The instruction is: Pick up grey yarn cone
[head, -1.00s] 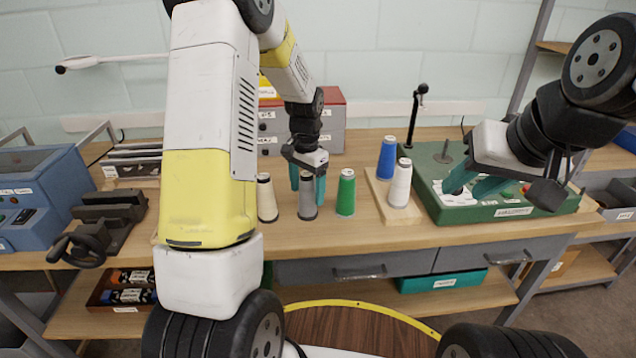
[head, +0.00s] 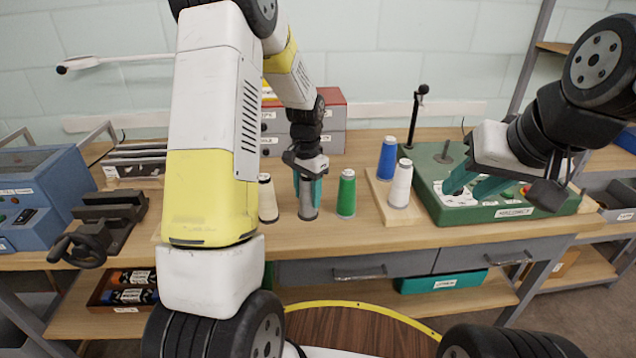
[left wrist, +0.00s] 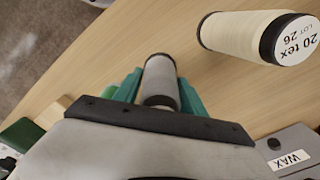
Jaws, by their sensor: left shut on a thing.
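The grey yarn cone (head: 308,211) stands upright on the wooden workbench, between a cream cone and a green cone. My left gripper (head: 309,192) comes down over it from above. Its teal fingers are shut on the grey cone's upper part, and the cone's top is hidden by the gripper. In the left wrist view the grey cone (left wrist: 160,80) lies between the two teal fingers. My right gripper (head: 468,190) is at the right, above the green board, with its fingers apart and nothing between them.
The cream cone (head: 267,199) is close on the left and the green cone (head: 346,194) close on the right. A blue cone (head: 387,158) and a white cone (head: 401,184) stand on a wooden base (head: 378,196). The green board (head: 540,208) is further right.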

